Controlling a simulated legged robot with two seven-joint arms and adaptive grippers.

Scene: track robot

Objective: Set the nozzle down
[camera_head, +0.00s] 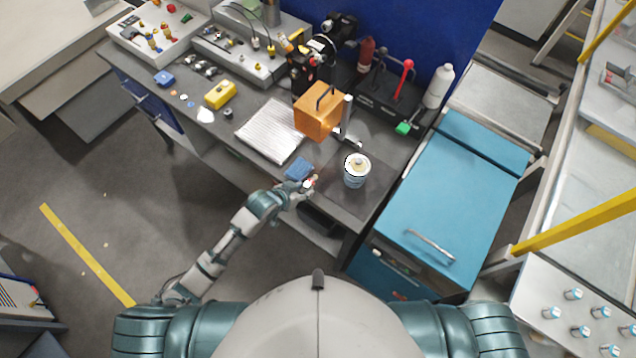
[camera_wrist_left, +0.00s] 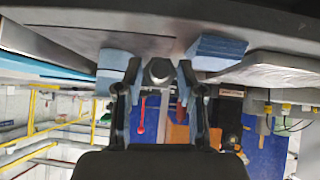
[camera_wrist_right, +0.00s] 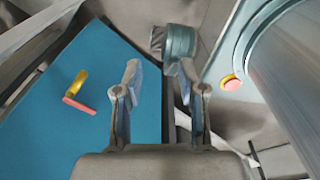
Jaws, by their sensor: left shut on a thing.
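My left gripper (camera_head: 309,184) is at the front edge of the dark workbench (camera_head: 345,203), beside a blue pad and to the left of a white and blue can. In the left wrist view, its fingertips (camera_wrist_left: 160,70) are shut on a small grey hexagonal piece, which looks like the nozzle (camera_wrist_left: 159,70). In the head view the nozzle is too small to make out clearly. I cannot tell whether it touches the bench. My right gripper (camera_wrist_right: 158,75) is open and empty in the right wrist view, near a teal surface. It does not show in the head view.
The blue pad (camera_head: 299,168) and the can (camera_head: 357,171) flank my left gripper. A ribbed silver plate (camera_head: 271,130) and an orange block (camera_head: 318,111) stand behind. A teal cabinet (camera_head: 450,205) is at the right. Bare bench shows around the can.

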